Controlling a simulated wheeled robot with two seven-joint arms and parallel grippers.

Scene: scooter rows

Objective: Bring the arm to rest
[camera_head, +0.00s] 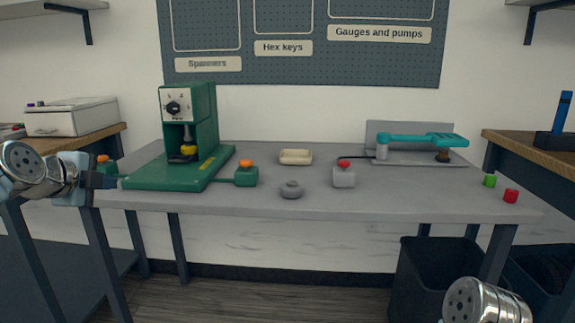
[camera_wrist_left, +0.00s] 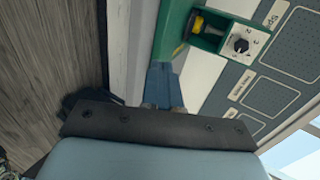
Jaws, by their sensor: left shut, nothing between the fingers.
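My left gripper (camera_head: 112,182) is at the left front corner of the grey workbench, beside the green press base. It is shut and empty. In the left wrist view its blue fingers (camera_wrist_left: 161,85) are together, with the green press beyond them. My right arm shows only as a silver link at the bottom right of the head view; its gripper is out of view.
The green press (camera_head: 203,120) stands on the grey bench (camera_head: 330,200). A green button box (camera_head: 246,175), grey knob (camera_head: 291,189), cream dish (camera_head: 295,157), red-button box (camera_head: 344,176) and teal-armed fixture (camera_head: 415,141) are also there. A dark bin (camera_head: 430,270) stands below right.

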